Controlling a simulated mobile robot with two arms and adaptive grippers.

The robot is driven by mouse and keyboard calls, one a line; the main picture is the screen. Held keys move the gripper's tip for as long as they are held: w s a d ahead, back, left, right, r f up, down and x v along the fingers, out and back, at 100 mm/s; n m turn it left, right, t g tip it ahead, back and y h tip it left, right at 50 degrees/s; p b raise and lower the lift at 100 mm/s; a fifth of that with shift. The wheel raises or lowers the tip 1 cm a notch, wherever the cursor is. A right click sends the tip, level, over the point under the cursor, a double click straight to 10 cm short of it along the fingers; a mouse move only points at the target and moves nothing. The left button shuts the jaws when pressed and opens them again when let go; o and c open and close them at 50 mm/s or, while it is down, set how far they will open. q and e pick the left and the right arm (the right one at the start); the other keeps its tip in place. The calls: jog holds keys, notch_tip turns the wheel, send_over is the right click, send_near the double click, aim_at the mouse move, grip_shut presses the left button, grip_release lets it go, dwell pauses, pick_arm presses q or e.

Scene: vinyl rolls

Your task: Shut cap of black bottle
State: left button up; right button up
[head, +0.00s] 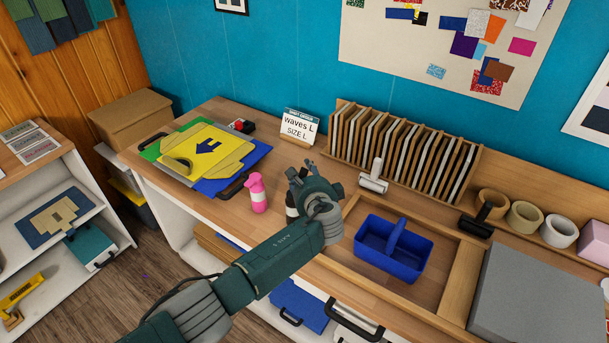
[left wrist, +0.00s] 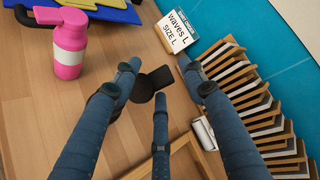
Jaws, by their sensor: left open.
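The black bottle (head: 291,208) stands on the workbench, mostly hidden behind my left gripper (head: 312,178) in the head view. In the left wrist view, its black top (left wrist: 143,88) shows from above among my fingers, with a black flap-like part (left wrist: 164,76) sticking out to the upper right; this looks like the cap, but its exact position is hard to tell. My left gripper (left wrist: 158,75) is open, its three fingers spread around and over the bottle top. I cannot tell whether any finger touches it. My right gripper is out of view.
A pink bottle (head: 258,193) stands just left of the black bottle. A sign (head: 299,127) and wooden rack (head: 400,145) stand behind. A blue basket (head: 373,255) sits to the right, a roller (head: 374,180) nearby. Flat coloured sheets (head: 205,150) lie at left.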

pick_arm(q)
grip_shut()
jog(key=shift+s+f+b, duration=0.15)
jog(key=shift+b, duration=0.5)
jog(key=s+a+n+t+b, duration=0.1)
jog(key=n+t+b, duration=0.1)
jog(key=b, duration=0.5)
jog(key=s+a+n+t+b, duration=0.1)
jog(key=t+b, duration=0.1)
jog(key=b, duration=0.6)
jog(key=shift+f+n+t+h, duration=0.1)
jog(key=shift+n+t+h, duration=0.2)
jog(key=shift+n+h, duration=0.1)
jog(key=shift+s+r+n+t+b, duration=0.1)
jog(key=shift+r+n+t+b, duration=0.2)
jog(key=shift+b, duration=0.8)
